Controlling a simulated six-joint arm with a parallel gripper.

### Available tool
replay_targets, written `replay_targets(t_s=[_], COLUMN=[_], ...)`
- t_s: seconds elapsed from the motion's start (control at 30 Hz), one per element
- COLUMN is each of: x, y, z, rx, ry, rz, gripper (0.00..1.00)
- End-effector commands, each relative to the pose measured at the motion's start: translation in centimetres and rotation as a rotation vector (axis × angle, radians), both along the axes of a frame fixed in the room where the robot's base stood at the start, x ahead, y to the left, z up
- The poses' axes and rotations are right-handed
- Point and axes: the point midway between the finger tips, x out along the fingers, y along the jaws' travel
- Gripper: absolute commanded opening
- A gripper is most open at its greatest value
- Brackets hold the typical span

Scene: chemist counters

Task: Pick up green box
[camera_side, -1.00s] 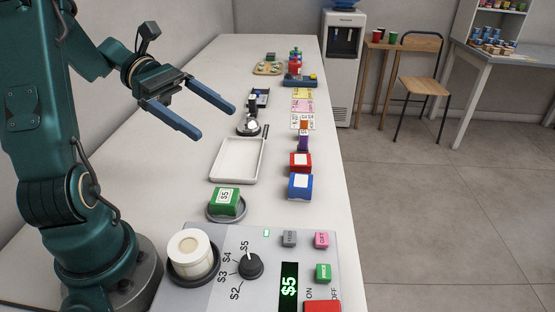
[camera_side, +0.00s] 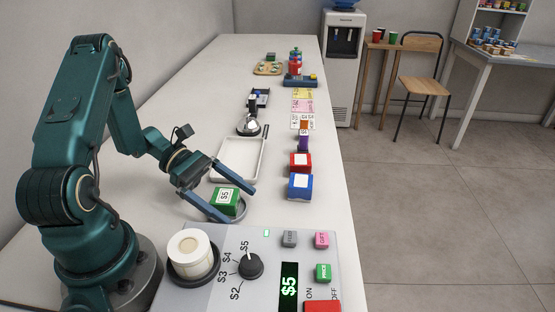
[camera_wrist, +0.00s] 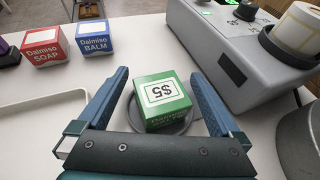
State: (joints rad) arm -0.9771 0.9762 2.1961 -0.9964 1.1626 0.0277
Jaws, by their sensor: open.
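The green box (camera_side: 224,201) with a white $5 label sits on a small round grey dish (camera_side: 240,213) just behind the label machine. My gripper (camera_side: 236,205) is open, with its two blue fingers low on either side of the green box. In the wrist view the green box (camera_wrist: 161,101) stands between the open fingers (camera_wrist: 160,85), with a gap on each side. The dish (camera_wrist: 186,124) shows beneath the box. The box's base is partly hidden in the side view by the near finger.
The label machine (camera_side: 212,240) with a paper roll (camera_side: 188,250), dial and buttons stands in front of the dish. A white tray (camera_side: 262,160) lies behind. A blue box (camera_side: 300,187) and red box (camera_side: 300,163) stand to the right near the counter edge.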

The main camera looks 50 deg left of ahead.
Motion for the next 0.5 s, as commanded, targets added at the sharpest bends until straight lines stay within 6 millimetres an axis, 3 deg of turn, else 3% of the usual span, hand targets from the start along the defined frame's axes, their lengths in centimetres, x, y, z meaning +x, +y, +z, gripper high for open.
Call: replay_targets(t_s=[0.2, 0.47, 0.5], x=[0.6, 0.6, 0.6], y=[-1.4, -1.5, -1.5], z=[-0.6, -0.7, -0.7], rx=[0.000, 0.002, 0.002], ry=[0.001, 0.001, 0.001], rz=[-0.002, 0.000, 0.000], gripper=[1.00, 1.00, 0.92])
